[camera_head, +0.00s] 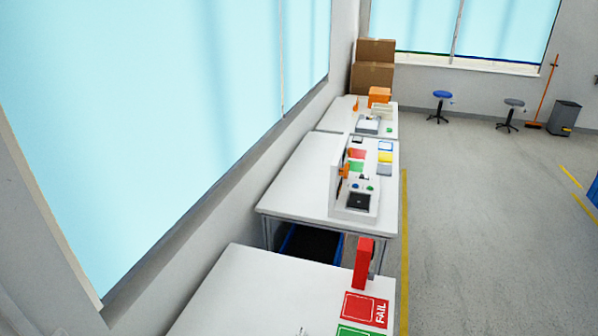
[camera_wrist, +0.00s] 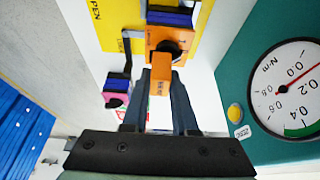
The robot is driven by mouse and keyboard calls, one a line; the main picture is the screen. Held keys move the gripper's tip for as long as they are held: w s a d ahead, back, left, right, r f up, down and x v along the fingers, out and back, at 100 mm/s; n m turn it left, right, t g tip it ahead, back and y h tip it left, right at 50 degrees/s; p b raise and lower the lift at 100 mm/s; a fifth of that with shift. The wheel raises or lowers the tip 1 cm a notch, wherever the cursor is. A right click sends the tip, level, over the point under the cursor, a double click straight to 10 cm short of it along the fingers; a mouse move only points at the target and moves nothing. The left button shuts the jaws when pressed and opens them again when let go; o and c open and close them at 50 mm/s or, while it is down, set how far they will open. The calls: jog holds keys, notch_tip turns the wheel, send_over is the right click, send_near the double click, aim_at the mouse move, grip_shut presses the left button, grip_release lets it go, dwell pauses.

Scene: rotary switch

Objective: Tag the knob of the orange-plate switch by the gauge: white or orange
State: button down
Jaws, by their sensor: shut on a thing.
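In the wrist view, an orange plate (camera_wrist: 157,32) carries a switch with a dark hub. An orange block-like knob (camera_wrist: 160,78) reaches from it toward me. My gripper (camera_wrist: 161,82) has one finger on each side of this knob and is shut on it. The round white gauge (camera_wrist: 285,88) is on a teal housing at the right, marked N·m, with a red needle pointing toward the upper right. A red FAIL mat (camera_head: 365,309) and part of a green mat (camera_head: 355,331) lie on the near table in the head view. My gripper is not visible there.
A pink-plate switch (camera_wrist: 116,99) with a dark knob is just left of my fingers. A yellow panel (camera_wrist: 112,22) reading OPEN is behind. The teal housing (camera_wrist: 228,75) stands close at right. A red upright (camera_head: 363,263) stands on the near table (camera_head: 240,290).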

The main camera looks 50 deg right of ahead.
jog(key=shift+f+b, duration=0.3)
jog(key=shift+f, duration=0.2)
jog(key=c, duration=0.6)
grip_release()
jog(key=shift+r, duration=0.1)
jog(key=b+v, duration=0.1)
jog(key=v, duration=1.2)
notch_tip(320, 180, up, 9)
jog(key=p, duration=0.9)
jog(key=shift+p, duration=0.4)
